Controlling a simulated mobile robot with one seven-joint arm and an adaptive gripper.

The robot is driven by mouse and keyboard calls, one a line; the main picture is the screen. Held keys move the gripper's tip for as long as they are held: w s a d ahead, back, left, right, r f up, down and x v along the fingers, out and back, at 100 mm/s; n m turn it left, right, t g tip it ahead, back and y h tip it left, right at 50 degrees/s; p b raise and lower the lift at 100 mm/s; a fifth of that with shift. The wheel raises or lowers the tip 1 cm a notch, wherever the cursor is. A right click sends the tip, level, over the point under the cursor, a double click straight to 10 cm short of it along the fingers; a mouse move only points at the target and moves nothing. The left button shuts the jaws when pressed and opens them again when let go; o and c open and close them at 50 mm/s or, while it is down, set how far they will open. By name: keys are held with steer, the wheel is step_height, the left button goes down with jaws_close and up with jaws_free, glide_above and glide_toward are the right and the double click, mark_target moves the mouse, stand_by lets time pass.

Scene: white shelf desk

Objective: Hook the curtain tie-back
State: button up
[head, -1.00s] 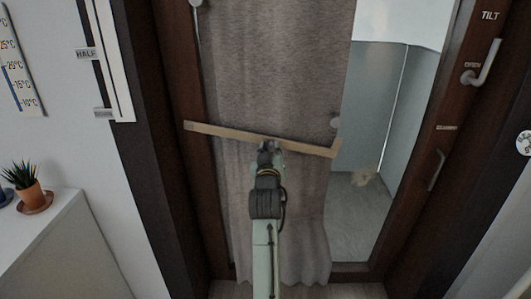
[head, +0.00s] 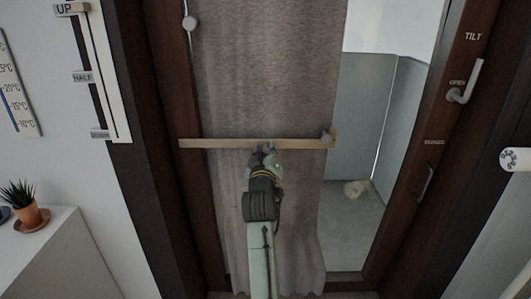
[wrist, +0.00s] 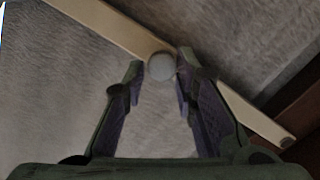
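The curtain tie-back is a beige band (head: 222,143) lying nearly level across the grey curtain (head: 262,70). Its right end meets a small grey hook or knob (head: 327,136) at the curtain's right edge; I cannot tell whether it is seated there. My gripper (head: 266,149) is at the band's middle. In the wrist view the band (wrist: 112,24) runs diagonally, and a round pale knob (wrist: 162,67) on it sits between the fingertips of my gripper (wrist: 161,62). The fingers are partly closed around this knob. The band's lower right end shows a dark spot.
The dark wooden frame (head: 170,200) stands left of the curtain, with a cord knob (head: 190,23) above. A handle (head: 466,85) marked TILT and OPEN is on the right frame. Glass and a grey panelled space (head: 358,110) show beside the curtain. A potted plant (head: 25,210) stands at left.

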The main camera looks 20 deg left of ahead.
steer(key=o, duration=0.4)
steer(key=shift+r, duration=0.1)
steer(key=v, duration=1.2)
steer(key=shift+s, duration=0.1)
